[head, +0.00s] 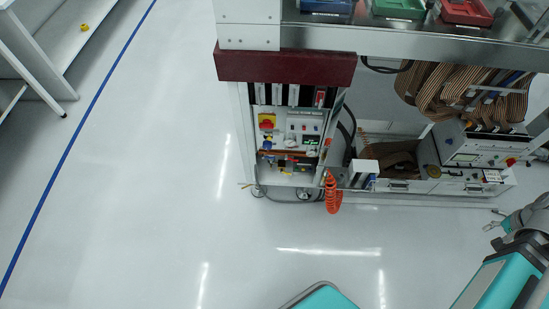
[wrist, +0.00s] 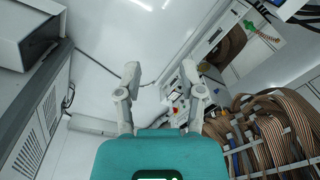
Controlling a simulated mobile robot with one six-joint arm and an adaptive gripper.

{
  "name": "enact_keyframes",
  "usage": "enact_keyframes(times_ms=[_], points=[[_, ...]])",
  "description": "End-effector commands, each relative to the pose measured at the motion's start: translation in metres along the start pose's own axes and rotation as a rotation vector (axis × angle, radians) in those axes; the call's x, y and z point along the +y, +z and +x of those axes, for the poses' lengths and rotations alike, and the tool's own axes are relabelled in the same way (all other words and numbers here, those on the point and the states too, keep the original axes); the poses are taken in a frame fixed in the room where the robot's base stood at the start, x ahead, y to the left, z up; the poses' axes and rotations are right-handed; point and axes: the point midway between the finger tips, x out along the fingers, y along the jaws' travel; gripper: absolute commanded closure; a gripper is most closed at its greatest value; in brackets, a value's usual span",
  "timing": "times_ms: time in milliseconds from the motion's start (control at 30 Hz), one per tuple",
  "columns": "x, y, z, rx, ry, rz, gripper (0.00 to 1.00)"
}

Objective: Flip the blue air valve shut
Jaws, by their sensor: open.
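A small blue part (head: 267,145), which looks like the blue air valve, sits at the left of the test handler's control panel (head: 292,127) in the head view. It is too small there to tell which way its handle points. In the wrist view I cannot make the valve out. My gripper (wrist: 160,73) is open in the wrist view, its two pale fingers spread wide with nothing between them. My arm (head: 525,222) shows at the right edge of the head view, well apart from the panel.
A red and yellow switch (head: 267,121) is on the panel. An orange coiled hose (head: 332,194) hangs at the cabinet's lower right. Brown ribbon cables (head: 450,90) and a white instrument (head: 468,152) are farther right. Open floor (head: 170,220) lies left and in front.

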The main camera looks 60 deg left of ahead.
Motion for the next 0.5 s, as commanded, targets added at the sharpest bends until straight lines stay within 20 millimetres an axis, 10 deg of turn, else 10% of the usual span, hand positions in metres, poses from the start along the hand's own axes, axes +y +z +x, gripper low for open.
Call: enact_keyframes(times_ms=[500], points=[[-0.162,-0.017,0.085,0.011,-0.104,0.135,0.49]])
